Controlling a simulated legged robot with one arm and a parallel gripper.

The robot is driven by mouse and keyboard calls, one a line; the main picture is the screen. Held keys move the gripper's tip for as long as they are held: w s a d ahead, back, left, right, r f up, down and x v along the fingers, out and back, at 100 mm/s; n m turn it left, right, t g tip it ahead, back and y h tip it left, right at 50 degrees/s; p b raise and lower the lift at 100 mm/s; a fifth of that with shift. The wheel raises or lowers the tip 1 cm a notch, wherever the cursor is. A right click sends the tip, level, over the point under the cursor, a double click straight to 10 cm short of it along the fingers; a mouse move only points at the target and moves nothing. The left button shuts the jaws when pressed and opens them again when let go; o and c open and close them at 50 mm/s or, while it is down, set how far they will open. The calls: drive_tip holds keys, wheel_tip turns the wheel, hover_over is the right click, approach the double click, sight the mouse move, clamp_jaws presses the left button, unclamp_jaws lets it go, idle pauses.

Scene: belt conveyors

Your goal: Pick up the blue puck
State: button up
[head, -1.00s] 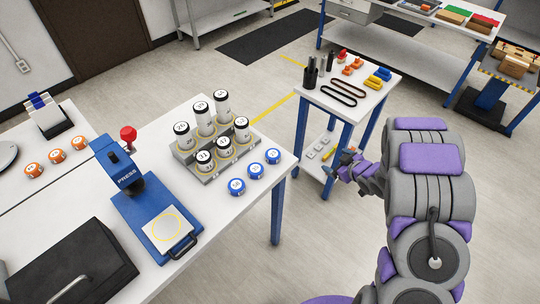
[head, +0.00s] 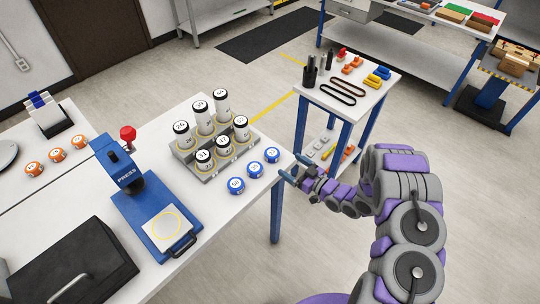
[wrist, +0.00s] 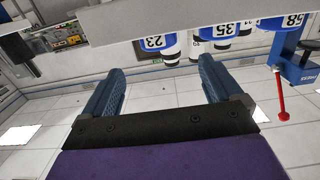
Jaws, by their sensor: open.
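Three blue pucks with white tops stand in a row on the white table: the nearest one (head: 236,186), the middle one (head: 254,170) and the far one (head: 272,155). My gripper (head: 287,169) is open and empty, at the table's right edge, just right of the far puck and apart from it. In the wrist view, which looks upside down, the pucks are along the top, one (wrist: 157,43) ahead of and between the open fingers (wrist: 162,72), the others (wrist: 222,28) (wrist: 284,21) to its right. Nothing is between the fingers.
A grey rack (head: 200,172) of white, black-capped cylinders stands left of the pucks. A blue press (head: 137,192) with a red knob (head: 128,132) is farther left. Orange pucks (head: 57,155) lie on the left table. A small cart (head: 335,106) with tools stands behind my arm.

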sight(271, 152)
drive_tip(key=x, duration=0.9)
drive_tip(key=shift+w+a+f+b, duration=0.1)
drive_tip(key=shift+a+f+b, duration=0.1)
drive_tip(key=shift+a+b, duration=0.15)
drive_tip(key=shift+w+a, duration=0.1)
drive_tip(key=shift+w, duration=0.45)
drive_tip(key=shift+a, duration=0.35)
drive_tip(key=c, duration=0.6)
drive_tip(key=shift+d, duration=0.25)
drive_tip(key=c, duration=0.5)
